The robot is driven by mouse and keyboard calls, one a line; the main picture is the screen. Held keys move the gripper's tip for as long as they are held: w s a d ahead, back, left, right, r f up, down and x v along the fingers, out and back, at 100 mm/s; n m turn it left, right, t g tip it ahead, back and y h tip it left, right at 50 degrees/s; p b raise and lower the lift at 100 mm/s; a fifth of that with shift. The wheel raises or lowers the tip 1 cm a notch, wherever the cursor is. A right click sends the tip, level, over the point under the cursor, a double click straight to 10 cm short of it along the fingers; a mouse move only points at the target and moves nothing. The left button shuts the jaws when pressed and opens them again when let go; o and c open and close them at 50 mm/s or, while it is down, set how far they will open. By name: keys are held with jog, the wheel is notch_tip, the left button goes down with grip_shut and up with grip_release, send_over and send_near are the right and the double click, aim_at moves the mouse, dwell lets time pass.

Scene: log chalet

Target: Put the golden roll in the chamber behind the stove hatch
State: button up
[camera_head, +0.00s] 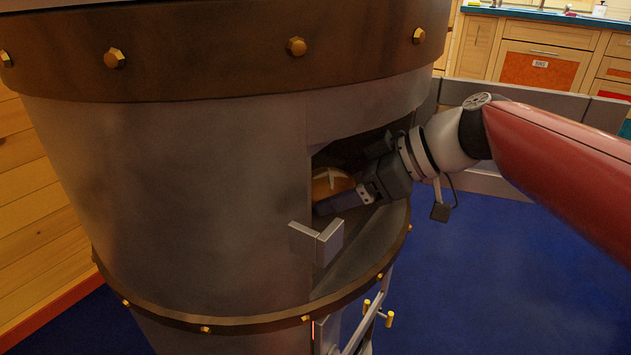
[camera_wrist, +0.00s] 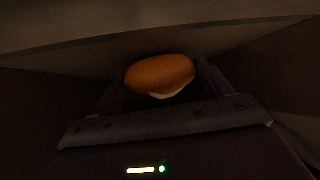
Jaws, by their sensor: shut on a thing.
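The golden roll (camera_head: 333,182) is inside the dark opening of the stove, with pale score marks on top. My gripper (camera_head: 335,190) reaches in from the right and is shut on the roll. In the wrist view the roll (camera_wrist: 160,74) sits between the two fingers of my gripper (camera_wrist: 160,85), with the dim chamber wall (camera_wrist: 60,50) beyond it. The grey round stove (camera_head: 190,180) fills the left and middle of the head view. Its hatch (camera_head: 345,335) seems to hang open below the opening, partly out of frame. The chamber floor under the roll is hidden.
A grey angled bracket (camera_head: 325,243) sticks out at the opening's lower left edge. A bronze band with studs (camera_head: 205,329) rims the stove below the opening. Blue floor (camera_head: 480,270) lies free at right. Wooden cabinets (camera_head: 545,55) stand at the back.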

aim_at(316, 185)
jog(key=a, duration=0.1)
jog(key=w+a, duration=0.1)
jog(key=a, duration=0.1)
jog(key=shift+w+a, duration=0.25)
jog(key=shift+a, duration=0.15)
jog(key=shift+f, duration=0.3)
jog(key=shift+f, duration=0.15)
jog(key=o, duration=1.1)
jog(key=shift+c, duration=0.2)
